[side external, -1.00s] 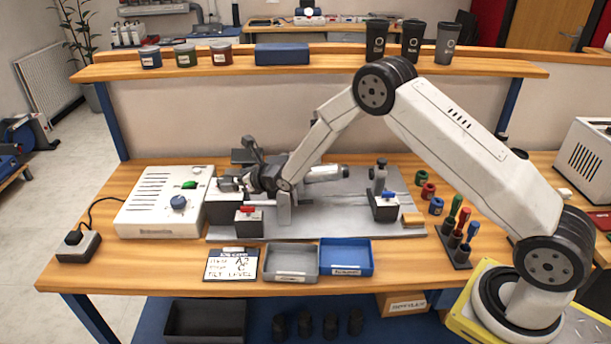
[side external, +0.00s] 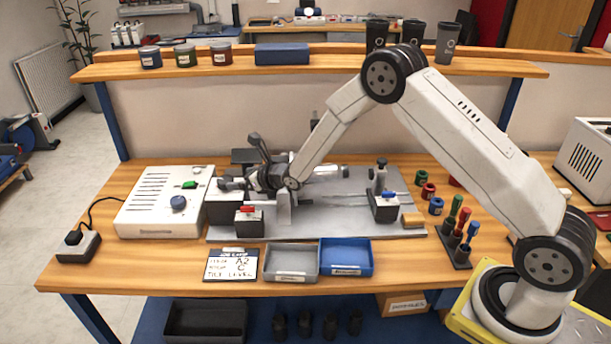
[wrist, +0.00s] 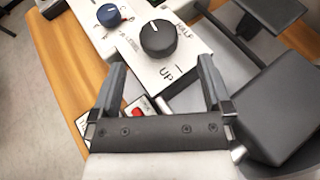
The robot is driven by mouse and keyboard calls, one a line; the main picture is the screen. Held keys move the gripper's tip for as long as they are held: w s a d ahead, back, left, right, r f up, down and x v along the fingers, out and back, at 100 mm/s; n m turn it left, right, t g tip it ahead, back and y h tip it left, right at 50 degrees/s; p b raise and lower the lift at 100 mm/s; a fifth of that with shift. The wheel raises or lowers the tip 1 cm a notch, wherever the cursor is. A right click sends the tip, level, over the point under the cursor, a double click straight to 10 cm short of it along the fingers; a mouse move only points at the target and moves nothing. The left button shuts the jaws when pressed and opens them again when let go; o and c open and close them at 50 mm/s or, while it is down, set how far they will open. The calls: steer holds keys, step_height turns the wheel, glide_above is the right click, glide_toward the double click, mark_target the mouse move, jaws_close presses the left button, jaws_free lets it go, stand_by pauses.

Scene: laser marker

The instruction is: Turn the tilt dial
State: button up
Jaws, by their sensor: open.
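The tilt dial is a black round knob (wrist: 158,39) with a white line on its top, in the upper middle of the wrist view. It sits on a pale panel lettered LEVEL, HALF and UP. The line lies on the side of the dial away from UP; its exact mark is hard to tell. My gripper (wrist: 161,72) is open and empty, its two fingers apart on the near side of the dial, not around it. In the side view my gripper (side external: 234,184) is over the dark-sided block beside the white machine, and hides the dial.
The white machine (side external: 150,205) has a blue knob (side external: 178,203), which also shows in the wrist view (wrist: 109,15), close to the dial. A small block with a red lever (side external: 247,210) stands in front. A job card (side external: 231,265) and two trays lie nearer the table edge.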

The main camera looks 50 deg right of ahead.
mark_target(225, 179)
steer(key=shift+w+d+m+g+h, duration=0.1)
steer(key=shift+w+m+g+h, duration=0.55)
steer(key=shift+w+g, duration=0.55)
steer(key=shift+w+r+m+g+h, duration=0.25)
steer(key=shift+w+g+h, duration=0.2)
steer(key=shift+w, duration=0.2)
steer(key=shift+w+r+g, duration=0.25)
steer(key=shift+w+g, duration=0.05)
steer(key=shift+g, duration=0.15)
steer(key=shift+w+a+r+m+g+h, duration=0.1)
steer(key=shift+a+r+m+g+h, duration=0.25)
steer(key=shift+m+g, duration=0.2)
steer(key=shift+a+r+m+g, duration=0.25)
steer(key=shift+a+r+g, duration=0.05)
steer(key=shift+r+g, duration=0.35)
steer(key=shift+s+a+r+m+g+h, duration=0.2)
steer(key=shift+s+a+r+m+g, duration=0.1)
steer(key=shift+r+g, duration=0.25)
steer(key=shift+s+a+r+m+g+h, duration=0.2)
steer(key=shift+s+a+r+g, duration=0.1)
steer(key=shift+r+g, duration=0.25)
steer(key=shift+f, duration=0.15)
steer(key=shift+x, duration=3.8)
